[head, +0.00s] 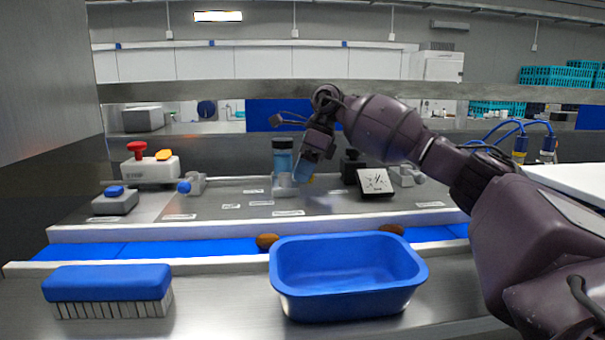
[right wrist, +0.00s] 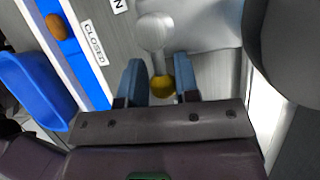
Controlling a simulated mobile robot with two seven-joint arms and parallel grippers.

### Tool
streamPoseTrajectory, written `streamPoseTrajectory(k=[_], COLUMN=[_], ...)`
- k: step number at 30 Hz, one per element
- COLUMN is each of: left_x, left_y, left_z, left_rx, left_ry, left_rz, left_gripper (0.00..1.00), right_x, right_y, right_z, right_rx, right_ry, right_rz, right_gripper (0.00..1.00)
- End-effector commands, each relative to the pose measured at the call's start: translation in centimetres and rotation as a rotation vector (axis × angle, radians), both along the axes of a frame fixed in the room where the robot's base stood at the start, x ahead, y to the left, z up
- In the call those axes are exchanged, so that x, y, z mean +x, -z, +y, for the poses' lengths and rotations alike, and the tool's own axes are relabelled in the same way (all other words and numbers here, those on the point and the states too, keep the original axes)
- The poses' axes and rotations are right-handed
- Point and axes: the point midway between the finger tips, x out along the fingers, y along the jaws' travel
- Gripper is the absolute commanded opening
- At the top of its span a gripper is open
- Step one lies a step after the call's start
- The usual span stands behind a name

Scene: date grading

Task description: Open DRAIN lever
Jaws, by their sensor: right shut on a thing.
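A lever with a pale metal stem (right wrist: 158,62) and a yellow tip (right wrist: 161,85) shows in the right wrist view. My right gripper (right wrist: 159,82) is shut on it near the yellow tip, one blue finger on each side. In the head view my right gripper (head: 303,172) reaches down to the panel beside a grey valve body (head: 284,186), and a bit of the yellow tip (head: 310,180) shows below it. A CLOSED label (right wrist: 95,43) and the end of another label, an N (right wrist: 118,5), lie on the panel near the lever. My left gripper is not in view.
A blue-filled cylinder (head: 283,155) stands behind the valve. A red-button box (head: 150,165) is on the left. In front are a blue belt (head: 190,247) with dates (head: 267,241), a blue tub (head: 347,303) and a brush (head: 107,285).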

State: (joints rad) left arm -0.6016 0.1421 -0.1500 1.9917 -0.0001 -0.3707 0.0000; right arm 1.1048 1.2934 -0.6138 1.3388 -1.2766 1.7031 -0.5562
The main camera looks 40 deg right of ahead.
Motion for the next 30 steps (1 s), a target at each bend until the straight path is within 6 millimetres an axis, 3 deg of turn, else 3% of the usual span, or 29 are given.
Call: streamPoseTrajectory(k=[9, 22, 23, 24, 27, 30], left_x=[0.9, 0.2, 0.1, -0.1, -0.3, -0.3], left_y=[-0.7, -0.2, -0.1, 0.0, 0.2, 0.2], left_z=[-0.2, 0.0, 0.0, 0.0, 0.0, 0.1], left_rx=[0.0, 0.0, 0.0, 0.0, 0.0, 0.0], left_ry=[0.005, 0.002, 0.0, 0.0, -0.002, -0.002], left_rz=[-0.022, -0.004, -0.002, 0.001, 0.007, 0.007], left_gripper=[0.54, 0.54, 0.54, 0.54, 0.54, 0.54], right_x=[0.3, 0.3, 0.3, 0.3, 0.3, 0.3], right_y=[-0.1, -0.1, -0.1, -0.1, -0.1, -0.1], right_z=[-0.2, -0.2, -0.2, -0.2, -0.2, -0.2], right_rx=[0.0, -0.001, -0.001, -0.001, -0.001, -0.001], right_ry=[-0.082, -0.089, -0.089, -0.089, -0.089, -0.089], right_rz=[-0.001, -0.003, -0.003, -0.003, -0.003, -0.001], right_gripper=[0.06, 0.06, 0.31, 0.37, 0.52, 0.54])
